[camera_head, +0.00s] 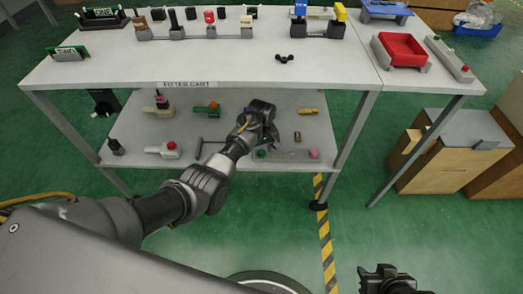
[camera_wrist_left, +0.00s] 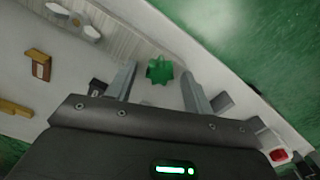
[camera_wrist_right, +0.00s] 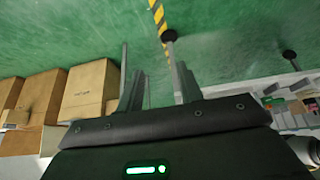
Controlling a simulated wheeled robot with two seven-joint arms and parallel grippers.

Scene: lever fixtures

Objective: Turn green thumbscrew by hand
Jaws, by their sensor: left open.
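The green thumbscrew (camera_head: 261,153) sits near the front edge of the lower shelf, partly behind my left gripper in the head view. In the left wrist view the green thumbscrew (camera_wrist_left: 160,70) is a lobed knob on a pale grey strip. My left gripper (camera_head: 266,136) reaches over the shelf from the left. In the left wrist view the left gripper (camera_wrist_left: 158,74) is open, one finger on each side of the thumbscrew, with visible gaps. My right gripper (camera_head: 386,280) is off to the lower right, over the floor. The right wrist view shows the right gripper (camera_wrist_right: 153,62) open and empty.
A pink knob (camera_head: 313,154) lies right of the thumbscrew, with a brown block (camera_head: 297,136) and a brass cylinder (camera_head: 307,111) behind. A red-button fixture (camera_head: 171,147) stands left. The white table top (camera_head: 230,68) overhangs the shelf. Cardboard boxes (camera_head: 440,165) stand right.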

